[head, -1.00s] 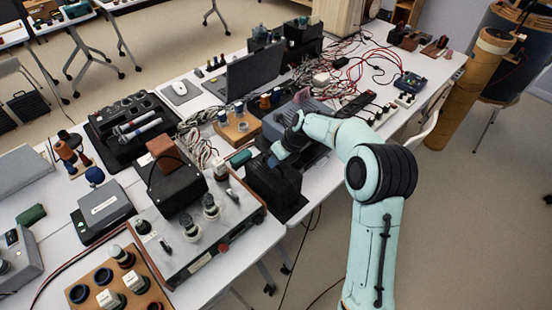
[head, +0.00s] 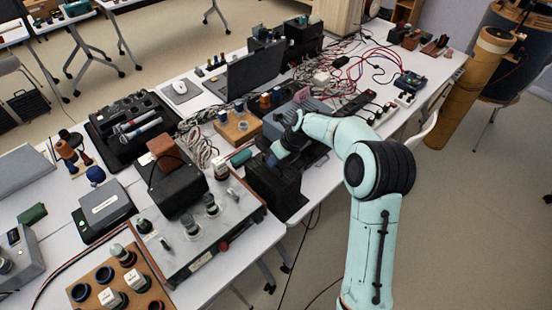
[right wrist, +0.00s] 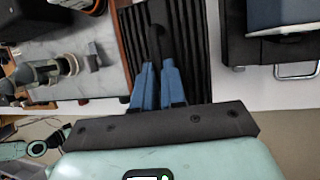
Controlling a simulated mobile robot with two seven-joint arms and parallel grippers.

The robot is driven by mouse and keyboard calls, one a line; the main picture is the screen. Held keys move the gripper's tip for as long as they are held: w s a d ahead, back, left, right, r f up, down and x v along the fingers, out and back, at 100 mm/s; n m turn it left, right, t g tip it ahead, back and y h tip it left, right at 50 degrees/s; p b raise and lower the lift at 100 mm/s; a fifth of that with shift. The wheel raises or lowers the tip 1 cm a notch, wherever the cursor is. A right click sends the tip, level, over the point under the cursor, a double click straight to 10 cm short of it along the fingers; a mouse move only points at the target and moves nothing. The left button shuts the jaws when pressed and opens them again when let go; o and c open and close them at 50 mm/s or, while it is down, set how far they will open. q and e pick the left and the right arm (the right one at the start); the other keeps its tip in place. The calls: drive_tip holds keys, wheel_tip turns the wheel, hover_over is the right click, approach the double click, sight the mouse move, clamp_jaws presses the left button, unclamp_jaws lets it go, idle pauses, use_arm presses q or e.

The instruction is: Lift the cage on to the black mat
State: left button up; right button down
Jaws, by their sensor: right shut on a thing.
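The cage (head: 274,190) is a dark, box-like thing at the front edge of the table in the head view. In the right wrist view, a black slatted surface, apparently the cage (right wrist: 190,45), lies under my fingers. My right gripper (head: 274,158) is at its top. In the right wrist view the blue fingers of my right gripper (right wrist: 157,72) are closed on a slim black part, apparently the cage's handle (right wrist: 156,42). I cannot clearly tell the black mat from the dark cage. My left gripper is not in view.
A grey-topped instrument box (head: 205,235) with knobs stands close on the left of the cage. A grey-and-black device (head: 297,118) is behind my gripper. A laptop (head: 253,78), a black tray (head: 103,128) and tangled cables crowd the table. Open floor lies to the right.

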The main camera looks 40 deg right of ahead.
drive_tip(key=shift+f, duration=0.3)
idle(0.8)
drive_tip(key=c, duration=1.1)
unclamp_jaws()
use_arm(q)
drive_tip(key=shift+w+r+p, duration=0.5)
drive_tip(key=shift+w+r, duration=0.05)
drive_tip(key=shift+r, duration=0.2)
use_arm(e)
drive_tip(key=v, duration=1.3)
drive_tip(key=shift+r, duration=0.15)
drive_tip(key=shift+d, duration=0.15)
